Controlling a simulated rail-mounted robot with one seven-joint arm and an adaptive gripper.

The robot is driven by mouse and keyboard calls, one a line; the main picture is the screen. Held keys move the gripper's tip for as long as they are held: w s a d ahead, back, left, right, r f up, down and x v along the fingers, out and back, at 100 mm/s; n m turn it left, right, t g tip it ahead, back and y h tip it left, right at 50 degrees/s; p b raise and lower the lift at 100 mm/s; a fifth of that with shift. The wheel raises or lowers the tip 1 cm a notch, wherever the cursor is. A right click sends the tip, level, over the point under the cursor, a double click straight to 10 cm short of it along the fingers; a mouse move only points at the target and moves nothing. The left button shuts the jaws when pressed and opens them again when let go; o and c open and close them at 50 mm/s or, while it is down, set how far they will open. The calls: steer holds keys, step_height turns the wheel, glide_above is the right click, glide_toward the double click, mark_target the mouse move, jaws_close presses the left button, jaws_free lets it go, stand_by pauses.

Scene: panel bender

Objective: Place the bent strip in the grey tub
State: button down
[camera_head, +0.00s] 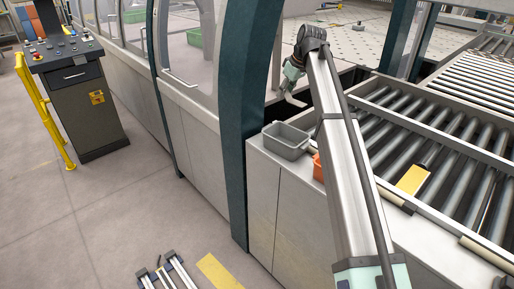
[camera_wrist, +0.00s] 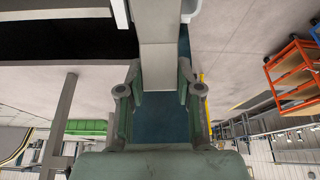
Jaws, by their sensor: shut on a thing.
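The grey tub (camera_head: 286,141) is an open rectangular bin on the ledge beside the dark teal frame post. My gripper (camera_head: 290,84) is above and behind it in the head view, apart from the tub. In the wrist view, my gripper (camera_wrist: 160,80) is shut on the bent strip (camera_wrist: 160,58), a pale grey piece with a visible fold line. The strip extends out beyond the fingers. In the head view the strip is small and hard to make out below the gripper.
An orange bin (camera_head: 318,168) stands right of the grey tub, partly hidden by my arm. A roller conveyor (camera_head: 440,150) lies to the right with a yellow piece (camera_head: 413,180) on it. The teal post (camera_head: 240,120) rises left of the tub. A control console (camera_head: 80,85) stands far left.

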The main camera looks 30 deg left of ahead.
steer(key=f+p, duration=0.1)
steer(key=f, duration=0.4)
steer(key=a+f+p, duration=0.1)
steer(key=f, duration=0.3)
steer(key=s+f+p, duration=0.1)
steer(key=f+p, duration=0.1)
steer(key=f, duration=0.3)
steer(key=shift+a+f, duration=0.35)
steer(key=shift+f+p, duration=0.6)
steer(key=shift+f, duration=2.05)
steer(key=shift+f, duration=0.15)
steer(key=c, duration=0.8)
jaws_free()
steer(key=shift+o, duration=0.2)
steer(key=b+v, duration=0.3)
steer(key=v, duration=0.9)
